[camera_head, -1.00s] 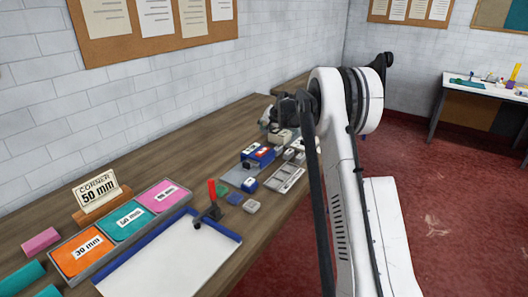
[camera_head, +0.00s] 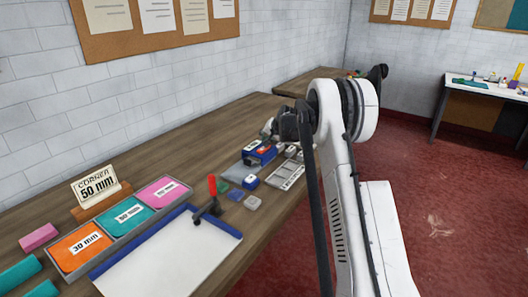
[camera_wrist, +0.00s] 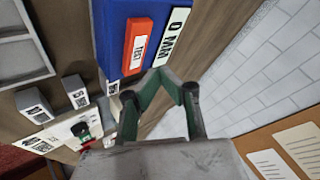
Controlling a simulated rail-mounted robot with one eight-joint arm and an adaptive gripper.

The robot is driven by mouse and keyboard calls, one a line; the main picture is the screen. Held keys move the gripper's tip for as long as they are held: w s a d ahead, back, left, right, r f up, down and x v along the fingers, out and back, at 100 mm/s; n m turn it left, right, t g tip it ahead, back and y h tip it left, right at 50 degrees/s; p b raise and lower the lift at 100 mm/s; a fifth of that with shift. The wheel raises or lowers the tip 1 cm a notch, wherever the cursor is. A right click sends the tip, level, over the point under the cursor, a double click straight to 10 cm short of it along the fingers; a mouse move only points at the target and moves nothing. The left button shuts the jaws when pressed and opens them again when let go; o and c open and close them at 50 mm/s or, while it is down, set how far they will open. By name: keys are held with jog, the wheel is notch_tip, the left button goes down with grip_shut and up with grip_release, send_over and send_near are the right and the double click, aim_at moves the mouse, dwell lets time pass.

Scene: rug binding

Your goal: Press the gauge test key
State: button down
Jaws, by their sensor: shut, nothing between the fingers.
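The blue gauge (camera_head: 264,149) stands on the wooden bench, partly behind my arm's end in the head view. In the wrist view the blue gauge body (camera_wrist: 112,28) fills the top middle. Its red test key (camera_wrist: 138,46), marked TEST, lies beside a white "0 MM" readout (camera_wrist: 174,36). My gripper (camera_wrist: 163,75) is shut and empty. Its tips show just below the readout and to the lower right of the key, not over the key. I cannot tell how high they are above the gauge. In the head view the fingers are too small to make out.
Small labelled blocks (camera_wrist: 75,92) and a grey tray (camera_wrist: 22,45) lie beside the gauge. Nearer are a board with a red-handled tool (camera_head: 212,186), colour swatches (camera_head: 130,216) and a "CORNER 50 mm" sign (camera_head: 97,186). A brick wall (camera_head: 140,110) runs behind the bench.

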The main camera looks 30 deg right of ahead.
jog(key=shift+f+b, duration=0.3)
jog(key=shift+f, duration=0.5)
jog(key=shift+f, duration=0.1)
dwell(0.8)
jog(key=shift+f+b, duration=0.35)
jog(key=shift+b, duration=0.15)
jog(key=shift+f+b, duration=0.4)
dwell(0.6)
jog(key=shift+r, duration=0.85)
jog(key=shift+r+p, duration=0.9)
jog(key=shift+r, duration=1.6)
